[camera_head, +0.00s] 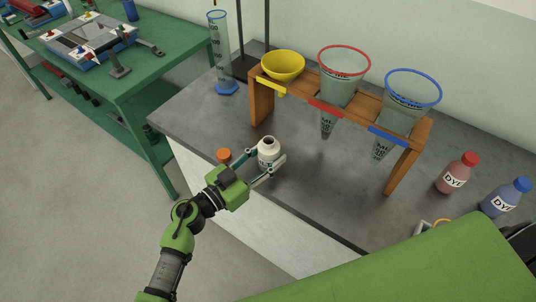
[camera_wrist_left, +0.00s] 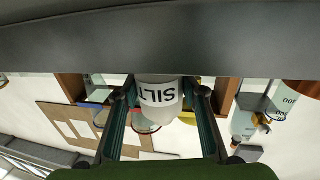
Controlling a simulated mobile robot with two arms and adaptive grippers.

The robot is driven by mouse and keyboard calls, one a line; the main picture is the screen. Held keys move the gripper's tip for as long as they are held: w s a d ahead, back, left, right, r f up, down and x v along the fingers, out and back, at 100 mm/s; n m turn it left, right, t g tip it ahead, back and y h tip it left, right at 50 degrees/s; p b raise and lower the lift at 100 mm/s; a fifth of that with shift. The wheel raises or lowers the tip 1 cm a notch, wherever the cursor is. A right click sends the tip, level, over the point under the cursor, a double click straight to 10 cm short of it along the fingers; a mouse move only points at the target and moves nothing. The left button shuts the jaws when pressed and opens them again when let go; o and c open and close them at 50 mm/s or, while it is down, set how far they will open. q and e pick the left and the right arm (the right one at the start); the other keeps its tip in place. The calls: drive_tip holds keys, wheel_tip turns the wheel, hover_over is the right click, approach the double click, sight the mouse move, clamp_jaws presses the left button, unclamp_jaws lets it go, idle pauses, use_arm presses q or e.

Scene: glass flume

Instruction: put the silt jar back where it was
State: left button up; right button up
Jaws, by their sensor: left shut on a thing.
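The silt jar (camera_head: 268,150) is small and white with a dark open mouth at its top. It stands upright over the grey counter, in front of the wooden rack. My left gripper (camera_head: 271,169) is shut around its sides, coming from the front left. In the left wrist view, which is upside down, the jar (camera_wrist_left: 160,93) shows its SILT label between the two fingers. Its base meets the grey counter surface there, but I cannot tell whether it rests or hovers slightly. An orange cap (camera_head: 224,155) lies on the counter left of the jar. My right gripper does not show.
The wooden rack (camera_head: 260,105) behind holds a yellow funnel (camera_head: 283,64), a red-rimmed cone (camera_head: 343,80) and a blue-rimmed cone (camera_head: 409,92). A graduated cylinder (camera_head: 221,60) stands at the back left. Red (camera_head: 457,174) and blue-capped (camera_head: 505,198) dye bottles stand right.

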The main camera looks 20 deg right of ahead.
use_arm(q)
drive_tip(key=o, duration=1.2)
drive_tip(key=shift+f, duration=0.1)
drive_tip(key=v, duration=1.2)
